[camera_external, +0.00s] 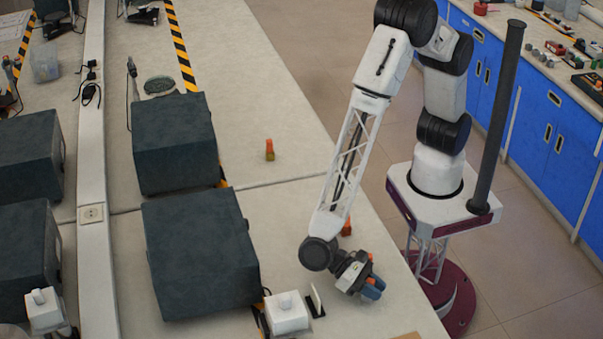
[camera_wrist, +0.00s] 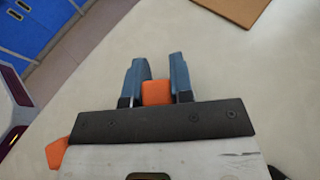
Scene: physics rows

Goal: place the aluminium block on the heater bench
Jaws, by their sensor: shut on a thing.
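My gripper (camera_external: 374,289) is low over the front right edge of the pale bench, its blue fingers pointing down and to the right. I cannot tell for sure which thing is the heater bench. A small white device (camera_external: 286,313) stands on the bench left of my gripper, with a thin upright plate (camera_external: 316,300) beside it.
Two large dark boxes (camera_external: 200,250) (camera_external: 175,145) stand left of the arm. An orange-topped piece (camera_external: 269,149) stands mid-bench; another orange piece (camera_external: 346,228) is partly hidden behind my arm. A brown board (camera_wrist: 235,8) lies beyond the fingers. The bench between is clear.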

